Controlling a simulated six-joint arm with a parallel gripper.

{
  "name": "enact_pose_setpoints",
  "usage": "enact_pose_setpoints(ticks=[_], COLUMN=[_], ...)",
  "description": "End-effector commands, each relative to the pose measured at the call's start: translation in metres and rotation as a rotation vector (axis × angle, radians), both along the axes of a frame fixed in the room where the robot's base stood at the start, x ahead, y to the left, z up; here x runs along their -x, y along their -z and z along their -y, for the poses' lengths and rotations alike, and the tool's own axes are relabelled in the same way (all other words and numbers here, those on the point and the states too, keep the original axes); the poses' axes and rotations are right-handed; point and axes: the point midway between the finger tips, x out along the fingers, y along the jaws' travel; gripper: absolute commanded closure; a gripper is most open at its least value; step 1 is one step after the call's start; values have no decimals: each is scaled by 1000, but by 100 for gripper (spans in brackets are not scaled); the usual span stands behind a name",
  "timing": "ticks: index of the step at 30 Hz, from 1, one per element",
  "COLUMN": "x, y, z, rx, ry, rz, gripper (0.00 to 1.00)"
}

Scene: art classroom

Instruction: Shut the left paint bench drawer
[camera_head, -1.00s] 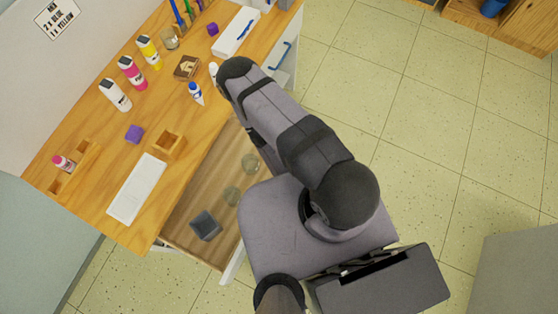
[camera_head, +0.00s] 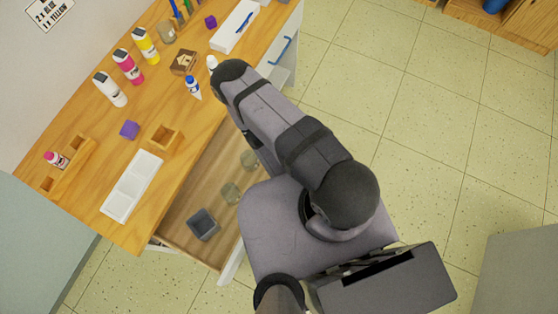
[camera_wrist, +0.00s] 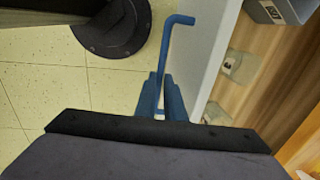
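The left drawer (camera_head: 180,231) of the paint bench (camera_head: 125,230) stands pulled out on the near side in the head view. It holds a grey box and glass jars. In the wrist view, the white drawer front (camera_wrist: 205,60) carries a blue bar handle (camera_wrist: 168,45). My gripper (camera_wrist: 162,78) has its two blue fingers close together on either side of this handle, and looks shut on it. The contact itself is partly hidden by the fingers. In the head view my arm hides the gripper, the handle and part of the drawer.
The grey box (camera_head: 203,223) and jars (camera_head: 230,191) are inside the drawer. The tiled floor (camera_head: 410,120) to the right is clear.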

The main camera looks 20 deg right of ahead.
Motion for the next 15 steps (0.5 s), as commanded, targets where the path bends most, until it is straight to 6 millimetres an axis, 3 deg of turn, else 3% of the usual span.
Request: enact_pose_setpoints(ticks=[8,15], x=[-6,-29], y=[0,0], z=[-5,-29], rx=[-2,-6], ry=[-2,-6], rz=[4,9], gripper=[100,100])
